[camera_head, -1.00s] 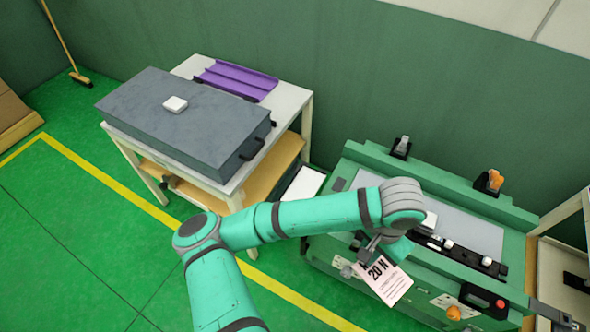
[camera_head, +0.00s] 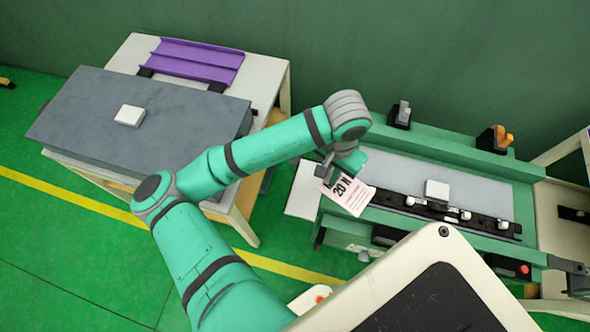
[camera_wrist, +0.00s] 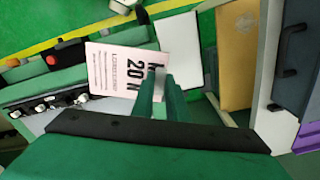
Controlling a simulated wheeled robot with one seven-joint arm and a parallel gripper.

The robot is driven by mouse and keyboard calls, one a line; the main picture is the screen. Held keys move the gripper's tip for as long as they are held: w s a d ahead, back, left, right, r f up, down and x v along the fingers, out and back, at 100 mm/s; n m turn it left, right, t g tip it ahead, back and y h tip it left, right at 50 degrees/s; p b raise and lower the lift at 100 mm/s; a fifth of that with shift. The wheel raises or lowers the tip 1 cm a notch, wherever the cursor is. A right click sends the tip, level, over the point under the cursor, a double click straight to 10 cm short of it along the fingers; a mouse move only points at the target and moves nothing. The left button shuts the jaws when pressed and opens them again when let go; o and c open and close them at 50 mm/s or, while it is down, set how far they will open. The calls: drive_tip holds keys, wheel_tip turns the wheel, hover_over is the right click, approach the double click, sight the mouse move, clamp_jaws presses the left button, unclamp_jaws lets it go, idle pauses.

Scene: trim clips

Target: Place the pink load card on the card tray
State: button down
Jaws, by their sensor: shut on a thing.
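The pink load card (camera_head: 347,192), printed "20 N", is tilted in the air in my gripper (camera_head: 325,172). My gripper is shut on one end of the card. In the wrist view the card (camera_wrist: 118,68) extends left from the two green fingers (camera_wrist: 160,95), which hide part of its printed end. A flat white tray-like panel (camera_head: 302,190) lies left of the card, between the bench and the table; it also shows in the wrist view (camera_wrist: 180,48). A purple ridged tray (camera_head: 197,60) lies at the back of the table. No label shows which is the card tray.
The green bench (camera_head: 455,155) carries a black rail (camera_head: 445,213) with white clips and a red button (camera_head: 524,269). A grey case (camera_head: 135,125) with a white block covers much of the left table (camera_head: 135,50). A dark-screened panel (camera_head: 440,290) fills the lower right foreground.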

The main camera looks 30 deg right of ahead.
drive_tip(key=w+a+f, duration=0.1)
drive_tip(key=w+f, duration=0.1)
drive_tip(key=w, duration=0.1)
drive_tip(key=w+a+f, duration=0.2)
drive_tip(key=w+f, duration=0.1)
drive_tip(key=w+a+f, duration=0.1)
drive_tip(key=w+f, duration=0.1)
drive_tip(key=w, duration=0.1)
drive_tip(key=shift+w+a+f, duration=0.15)
drive_tip(key=shift+a+f, duration=0.15)
drive_tip(key=shift+w+f, duration=0.15)
drive_tip(key=shift+f, duration=0.05)
drive_tip(key=shift+w+a+f, duration=0.1)
drive_tip(key=shift+w+f, duration=0.05)
drive_tip(key=shift+f, duration=0.8)
drive_tip(key=shift+w+f, duration=0.1)
drive_tip(key=shift+f, duration=1)
drive_tip(key=c, duration=1.7)
unclamp_jaws()
drive_tip(key=shift+c, duration=0.2)
